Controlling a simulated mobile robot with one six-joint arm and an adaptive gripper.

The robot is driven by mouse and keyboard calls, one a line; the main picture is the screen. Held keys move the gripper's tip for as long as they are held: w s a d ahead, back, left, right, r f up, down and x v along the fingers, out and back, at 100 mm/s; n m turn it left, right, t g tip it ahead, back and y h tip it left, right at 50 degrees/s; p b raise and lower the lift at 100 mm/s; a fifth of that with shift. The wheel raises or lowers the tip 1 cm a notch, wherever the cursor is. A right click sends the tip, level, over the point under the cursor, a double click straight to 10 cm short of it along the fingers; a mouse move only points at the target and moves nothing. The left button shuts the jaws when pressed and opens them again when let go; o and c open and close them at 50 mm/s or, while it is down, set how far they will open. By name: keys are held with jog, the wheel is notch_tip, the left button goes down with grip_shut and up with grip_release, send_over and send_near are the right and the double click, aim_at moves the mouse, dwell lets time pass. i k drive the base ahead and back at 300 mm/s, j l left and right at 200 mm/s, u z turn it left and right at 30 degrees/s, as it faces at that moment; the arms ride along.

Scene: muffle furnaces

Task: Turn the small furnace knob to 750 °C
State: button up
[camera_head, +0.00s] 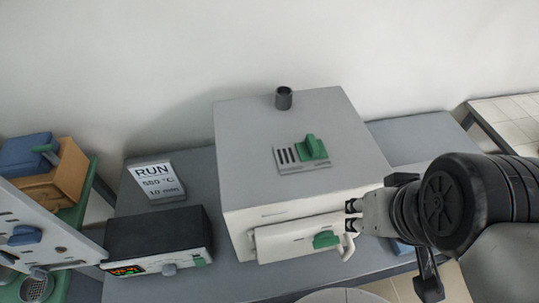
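A pale box furnace (250,150) stands on the grey bench, with a short dark flue and a green latch on top. Its front door (290,240) looks closed and has a green tab and a white handle. A dark control box (155,235) stands to its left, with a lit display (127,270) too small to read. A grey knob (169,270) sits on its front panel; its pointer angle cannot be told. My gripper (352,216) is at the furnace's front right, above the door handle, fingertips apart and empty, far right of the knob.
A placard (156,180) behind the control box reads "RUN", seemingly "550 °C", and "10 min". At left are a tilted white panel (50,240) with a blue knob, and an orange-and-blue box (62,180) on a green surface. Bare bench (225,283) lies before the furnace.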

aim_at(170, 270)
jog(key=u, duration=2.2)
